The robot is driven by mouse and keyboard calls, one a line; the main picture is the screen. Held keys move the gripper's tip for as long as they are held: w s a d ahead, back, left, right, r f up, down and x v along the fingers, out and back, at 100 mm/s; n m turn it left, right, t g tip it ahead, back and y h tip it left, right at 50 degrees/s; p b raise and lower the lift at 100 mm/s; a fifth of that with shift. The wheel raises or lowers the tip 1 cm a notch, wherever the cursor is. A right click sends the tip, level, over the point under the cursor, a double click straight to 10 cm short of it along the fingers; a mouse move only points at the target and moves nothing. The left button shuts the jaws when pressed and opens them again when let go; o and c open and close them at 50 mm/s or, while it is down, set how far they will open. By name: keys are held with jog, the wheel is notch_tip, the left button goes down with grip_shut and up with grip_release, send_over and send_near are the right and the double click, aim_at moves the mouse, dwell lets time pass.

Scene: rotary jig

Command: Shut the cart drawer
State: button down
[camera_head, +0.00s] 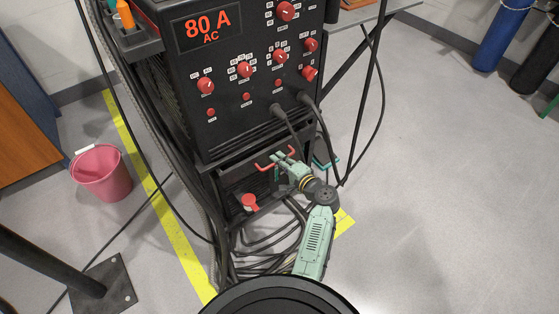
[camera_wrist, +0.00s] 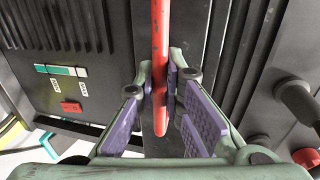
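The cart drawer (camera_head: 233,188) is the dark box low on the welding cart, under the control panel. How far it stands out is hard to tell. Its red handle (camera_head: 264,166) crosses the drawer front and shows as a red bar in the wrist view (camera_wrist: 160,50). My green gripper (camera_head: 284,163) is at the right part of the handle. In the wrist view its purple-padded fingers (camera_wrist: 160,88) lie close on both sides of the bar and appear shut on it. The inner contact faces are partly hidden.
The black welding machine (camera_head: 230,110) stands above the drawer, with cables hanging at its front and left. Loose cables (camera_head: 270,240) lie below the drawer. A pink bucket (camera_head: 102,173) stands at the left.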

aim_at(272, 153)
dwell(0.7)
jog(key=x, duration=0.1)
jog(key=b+x, duration=0.1)
jog(key=x, duration=0.2)
jog(key=shift+w+a+r+b, duration=0.1)
jog(key=shift+r+b, duration=0.2)
jog(key=shift+b, duration=0.1)
jog(key=shift+r, duration=0.2)
jog(key=c, duration=2)
grip_release()
jog(key=shift+w, duration=0.1)
jog(key=shift+o, duration=0.2)
jog(key=v, duration=1.2)
jog(key=shift+f, duration=0.15)
